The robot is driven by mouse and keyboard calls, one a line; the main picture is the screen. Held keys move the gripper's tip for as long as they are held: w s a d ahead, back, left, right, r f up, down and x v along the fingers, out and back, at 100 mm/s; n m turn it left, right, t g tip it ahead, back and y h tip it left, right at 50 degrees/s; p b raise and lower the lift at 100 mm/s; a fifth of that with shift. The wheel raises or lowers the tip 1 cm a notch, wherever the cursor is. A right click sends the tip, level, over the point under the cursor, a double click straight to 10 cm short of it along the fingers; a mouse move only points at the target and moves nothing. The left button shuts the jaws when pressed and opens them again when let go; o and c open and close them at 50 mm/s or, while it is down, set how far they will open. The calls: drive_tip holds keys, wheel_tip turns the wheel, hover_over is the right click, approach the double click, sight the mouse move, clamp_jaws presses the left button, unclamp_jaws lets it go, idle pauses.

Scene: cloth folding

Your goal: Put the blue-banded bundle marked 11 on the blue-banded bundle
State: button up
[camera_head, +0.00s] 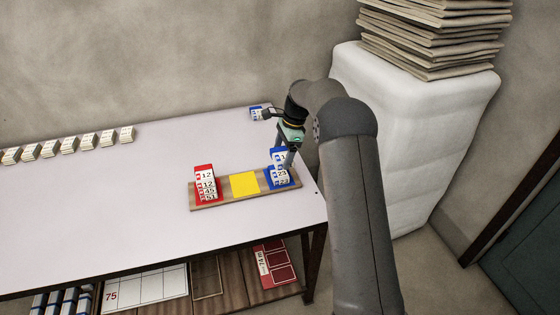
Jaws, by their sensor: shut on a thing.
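My gripper (289,158) is at the right end of a wooden board (226,202). It is shut on a blue-banded bundle (279,155), whose number I cannot read clearly. The held bundle is right above a blue-banded stack (279,178) on the board; I cannot tell whether they touch. Another blue-banded bundle (257,112) lies at the table's back right, partly hidden by my arm.
A red-banded stack (205,184) stands on the board's left, with a bare yellow square (244,184) between the stacks. Several pale bundles (68,145) line the table's back left. The table's middle (130,200) is clear. A white block with piled sacks (415,110) stands at right.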

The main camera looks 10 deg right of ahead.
drive_tip(key=w+f+p, duration=0.1)
drive_tip(key=w+f, duration=0.4)
drive_tip(key=f, duration=0.1)
drive_tip(key=shift+w, duration=0.2)
drive_tip(key=shift+w+f, duration=0.1)
drive_tip(key=shift+f, duration=1.7)
drive_tip(key=o, duration=0.9)
drive_tip(key=v, duration=1.1)
wheel_tip(320, 180, up, 8)
drive_tip(key=n, duration=0.3)
hover_over(286, 152)
drive_tip(key=shift+f+h, duration=0.1)
drive_tip(key=shift+h, duration=0.2)
drive_tip(key=s+a+r+n+h, duration=0.15)
drive_tip(key=s+r+n, duration=0.35)
drive_tip(key=s, duration=0.9)
drive_tip(key=s+f+n, duration=0.1)
drive_tip(key=s+n, duration=0.2)
drive_tip(key=s, duration=0.6)
drive_tip(key=s+f+n, duration=0.2)
drive_tip(key=s+n, duration=0.1)
drive_tip(key=s, duration=0.7)
drive_tip(key=s+f+n, duration=0.2)
drive_tip(key=s+n, duration=0.1)
drive_tip(key=s, duration=0.7)
drive_tip(key=shift+s+a+t+h, duration=0.1)
drive_tip(key=shift+a+t+h, duration=0.15)
drive_tip(key=shift+t+h, duration=0.15)
